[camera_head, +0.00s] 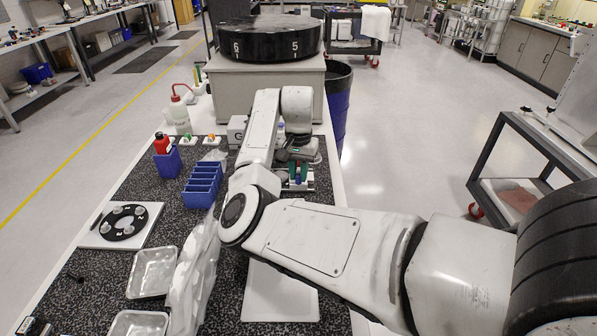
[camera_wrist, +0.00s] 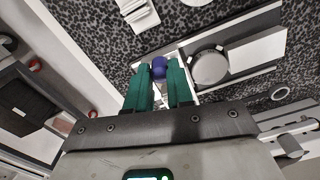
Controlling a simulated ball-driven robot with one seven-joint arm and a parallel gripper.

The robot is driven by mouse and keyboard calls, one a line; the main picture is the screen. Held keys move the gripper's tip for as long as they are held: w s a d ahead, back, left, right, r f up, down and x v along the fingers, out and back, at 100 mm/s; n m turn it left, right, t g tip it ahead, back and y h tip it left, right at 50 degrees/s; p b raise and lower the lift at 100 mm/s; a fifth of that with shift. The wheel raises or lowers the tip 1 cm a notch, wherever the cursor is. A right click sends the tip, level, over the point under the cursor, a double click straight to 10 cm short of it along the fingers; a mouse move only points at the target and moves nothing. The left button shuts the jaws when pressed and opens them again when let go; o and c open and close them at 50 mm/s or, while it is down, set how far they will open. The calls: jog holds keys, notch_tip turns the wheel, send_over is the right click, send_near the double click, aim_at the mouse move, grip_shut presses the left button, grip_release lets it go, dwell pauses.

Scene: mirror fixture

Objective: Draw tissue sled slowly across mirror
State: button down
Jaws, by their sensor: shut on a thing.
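My gripper (camera_wrist: 159,82), with green fingers, is shut on a small blue-purple knob (camera_wrist: 158,67), which I take to be the grip of the tissue sled. The sled's underside and any tissue are mostly hidden by the fingers. A round grey disc (camera_wrist: 209,68), probably the mirror, sits in a pale fixture just right of the fingers in the wrist view. I cannot tell whether the sled touches it. In the head view my gripper (camera_head: 298,175) is low over the far right part of the speckled bench, with the fixture largely hidden behind my arm.
A blue slotted rack (camera_head: 203,184), a blue bin with a red-topped bottle (camera_head: 162,143), and a white wash bottle (camera_head: 180,115) stand left of my arm. Metal trays (camera_head: 153,271) lie nearer. A large black drum (camera_head: 268,40) on a grey box stands behind.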

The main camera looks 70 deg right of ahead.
jog(key=shift+s+d+r+p, duration=0.15)
jog(key=shift+s+d+p, duration=0.05)
jog(key=shift+s+p, duration=0.35)
jog(key=c, duration=1)
grip_release()
jog(key=shift+s+d, duration=0.15)
notch_tip(320, 180, up, 10)
jog(key=b, duration=0.1)
jog(key=shift+r, duration=0.25)
jog(key=shift+f, duration=0.1)
